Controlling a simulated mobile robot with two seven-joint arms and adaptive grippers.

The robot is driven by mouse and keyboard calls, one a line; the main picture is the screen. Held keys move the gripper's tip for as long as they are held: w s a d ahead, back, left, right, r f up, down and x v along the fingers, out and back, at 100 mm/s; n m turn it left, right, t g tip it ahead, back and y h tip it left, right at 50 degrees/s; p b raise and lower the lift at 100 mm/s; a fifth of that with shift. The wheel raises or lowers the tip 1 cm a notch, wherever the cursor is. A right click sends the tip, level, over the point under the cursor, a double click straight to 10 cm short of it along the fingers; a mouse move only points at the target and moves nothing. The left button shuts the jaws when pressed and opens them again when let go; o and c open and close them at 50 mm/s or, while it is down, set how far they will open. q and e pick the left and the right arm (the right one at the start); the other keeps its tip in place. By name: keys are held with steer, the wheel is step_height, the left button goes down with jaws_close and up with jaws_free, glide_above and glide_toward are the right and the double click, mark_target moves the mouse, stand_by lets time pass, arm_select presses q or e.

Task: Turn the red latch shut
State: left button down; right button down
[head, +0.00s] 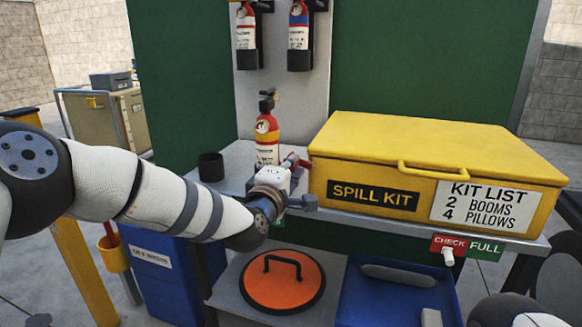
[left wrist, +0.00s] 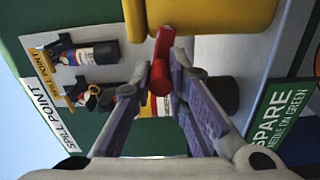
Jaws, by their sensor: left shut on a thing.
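The yellow spill kit box (head: 430,150) sits on the bench with its lid down. The red latch (head: 303,163) is at the box's left end, mostly hidden behind my left gripper (head: 291,182) in the head view. In the left wrist view the red latch (left wrist: 160,62) stands between the two fingertips of my left gripper (left wrist: 159,78), which are closed on it. The yellow box (left wrist: 210,14) is right beside it there. How far the latch is turned cannot be told. My right gripper is not in view.
A red extinguisher (head: 267,135) stands on the bench just behind my left gripper, with a black cup (head: 211,167) to its left. Two extinguishers hang on the panel above. An orange lid (head: 282,290) and a blue tray (head: 385,308) lie below the bench.

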arm_select(q)
steer(key=m, duration=0.2)
steer(key=r+m+p, duration=0.1)
steer(key=shift+s+d+r+m, duration=0.1)
steer(key=shift+d+m, duration=0.1)
steer(key=shift+m, duration=0.2)
steer(key=m, duration=0.2)
steer(key=d+m+p, duration=0.1)
steer(key=m, duration=0.2)
steer(key=r+m+p, duration=0.1)
steer(key=m, duration=0.2)
steer(key=shift+s+d, duration=0.25)
steer(key=shift+d, duration=0.1)
steer(key=shift+s+d+m, duration=0.1)
steer(key=shift+d+m, duration=0.05)
steer(key=shift+m, duration=0.55)
steer(key=shift+d+m, duration=0.15)
steer(key=shift+m, duration=0.55)
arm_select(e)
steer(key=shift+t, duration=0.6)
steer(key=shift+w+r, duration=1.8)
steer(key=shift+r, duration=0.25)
arm_select(q)
steer(key=shift+m+p, duration=0.3)
steer(key=c, duration=1.5)
jaws_free()
steer(key=shift+c, duration=0.2)
